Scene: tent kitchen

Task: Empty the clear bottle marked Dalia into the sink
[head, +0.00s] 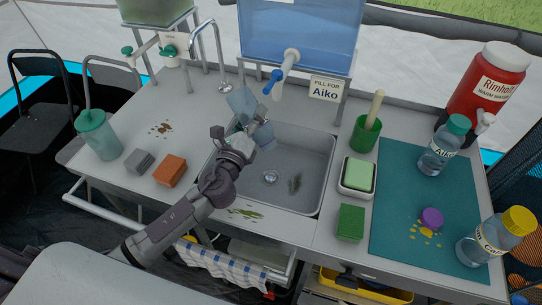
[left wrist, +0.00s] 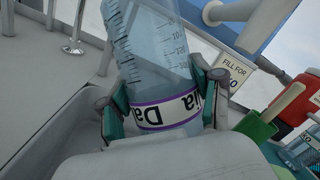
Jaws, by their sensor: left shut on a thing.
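My left gripper (head: 246,138) is shut on the clear bottle marked Dalia (head: 243,103). In the left wrist view the bottle (left wrist: 150,50) sits between the fingers at its purple-edged label, whose letters read upside down. It is tilted, and its far end is cut off by the frame. I cannot tell how much liquid is in it. The gripper is over the left back part of the grey sink (head: 312,160), with the bottle near the back rim. A drain and a dark scrap lie in the sink. A purple cap (head: 432,218) lies on the teal mat. My right gripper is not in view.
A tap (head: 222,60) and a blue water tank (head: 300,30) with a spout stand behind the sink. Bottles marked Aiko (head: 438,155) and Cam (head: 490,240) stand on the teal mat (head: 400,185). Sponges (head: 170,170) and a green tumbler (head: 100,135) stand left.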

